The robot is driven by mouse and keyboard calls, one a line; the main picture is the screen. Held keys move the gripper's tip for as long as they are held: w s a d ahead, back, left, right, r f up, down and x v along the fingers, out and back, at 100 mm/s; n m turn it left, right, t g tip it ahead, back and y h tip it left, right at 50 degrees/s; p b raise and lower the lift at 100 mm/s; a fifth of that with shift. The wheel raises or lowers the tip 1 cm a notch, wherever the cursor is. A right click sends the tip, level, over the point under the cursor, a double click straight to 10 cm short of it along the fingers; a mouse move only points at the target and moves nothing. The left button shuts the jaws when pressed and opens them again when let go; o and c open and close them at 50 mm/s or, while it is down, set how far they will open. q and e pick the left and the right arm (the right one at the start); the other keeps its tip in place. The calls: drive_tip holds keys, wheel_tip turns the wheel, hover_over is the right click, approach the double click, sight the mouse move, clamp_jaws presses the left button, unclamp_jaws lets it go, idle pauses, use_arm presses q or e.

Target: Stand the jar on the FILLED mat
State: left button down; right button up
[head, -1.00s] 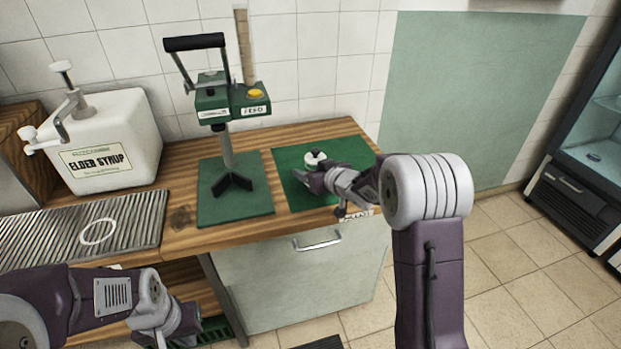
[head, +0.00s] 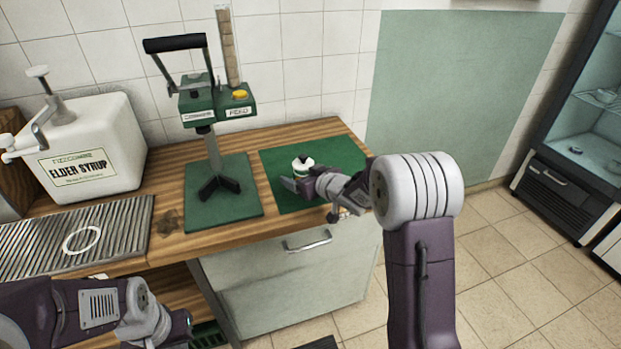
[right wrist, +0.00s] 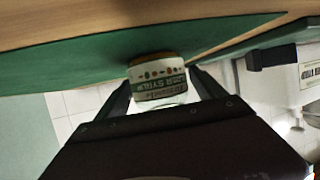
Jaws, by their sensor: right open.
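A small white jar (head: 302,163) with a dark top stands upright on the right-hand green mat (head: 335,138). In the right wrist view, which is upside down, the jar (right wrist: 158,84) shows a syrup label and rests on the green mat (right wrist: 60,64). My right gripper (head: 297,180) is open at the jar. Its fingers show on either side of the jar in the wrist view, not closed on it. The lettering on the counter edge by this mat is hidden, so I cannot read its name. My left gripper (head: 180,328) is at the lower left, its jaws unclear.
A green lever press (head: 215,105) marked FEED stands on another green mat (head: 238,165), left of the jar. An elder syrup dispenser (head: 90,145) and a ribbed drip tray (head: 120,225) with a white ring are further left. A glass-fronted cabinet (head: 580,140) stands at the right.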

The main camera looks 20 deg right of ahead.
drive_tip(key=p+v, duration=0.2)
drive_tip(key=v, duration=0.8)
drive_tip(key=shift+s+r, duration=0.15)
drive_tip(key=shift+s, duration=0.25)
